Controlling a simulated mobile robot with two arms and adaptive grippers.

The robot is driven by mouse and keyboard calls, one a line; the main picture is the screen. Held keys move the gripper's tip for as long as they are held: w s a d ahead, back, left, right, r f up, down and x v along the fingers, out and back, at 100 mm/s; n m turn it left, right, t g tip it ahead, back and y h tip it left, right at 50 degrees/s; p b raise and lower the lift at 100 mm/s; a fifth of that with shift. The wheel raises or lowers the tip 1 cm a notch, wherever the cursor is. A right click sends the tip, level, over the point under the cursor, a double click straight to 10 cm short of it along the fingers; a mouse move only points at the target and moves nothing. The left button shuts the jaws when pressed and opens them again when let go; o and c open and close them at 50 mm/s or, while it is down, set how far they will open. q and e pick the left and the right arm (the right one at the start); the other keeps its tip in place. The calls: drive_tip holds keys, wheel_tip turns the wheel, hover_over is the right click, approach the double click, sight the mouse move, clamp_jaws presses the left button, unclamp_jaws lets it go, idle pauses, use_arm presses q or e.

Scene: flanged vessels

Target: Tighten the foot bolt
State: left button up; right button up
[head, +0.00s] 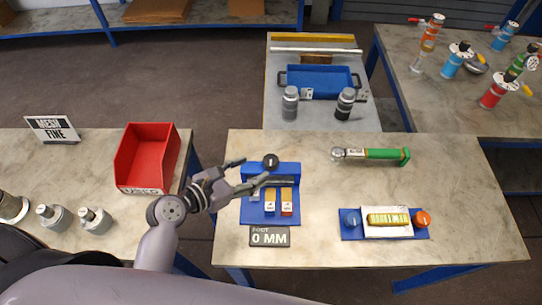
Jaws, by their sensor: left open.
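My left gripper (249,174) reaches in from the left in the head view, its two fingers apart. It is over the left part of a blue stand (257,214) on the middle table. A dark round knob (271,161) sits at the stand's back edge, close to the fingertips. I cannot tell whether the fingers touch it. A label reading FOOT 0 MM (269,237) lies in front of the stand. No part is clearly recognisable as the foot bolt. My right gripper is out of view.
A blue tray (350,237) with a yellow-topped block and blue and orange knobs lies front right. A red USED bin (147,157) is on the left table. Grey cylinders (290,103) stand behind. The table between stand and wrench is clear.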

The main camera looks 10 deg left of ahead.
sight(269, 161)
use_arm(q)
drive_tip(key=x, duration=0.7)
drive_tip(key=shift+w+d+p, duration=0.1)
drive_tip(key=shift+w+p, duration=0.15)
drive_tip(key=shift+p, duration=0.15)
drive_tip(key=shift+w+d+f, duration=0.25)
drive_tip(key=shift+w, duration=0.15)
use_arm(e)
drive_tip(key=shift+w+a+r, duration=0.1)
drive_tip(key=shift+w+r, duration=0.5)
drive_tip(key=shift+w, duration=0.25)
use_arm(q)
drive_tip(key=shift+c, duration=0.6)
drive_tip(key=c, duration=1)
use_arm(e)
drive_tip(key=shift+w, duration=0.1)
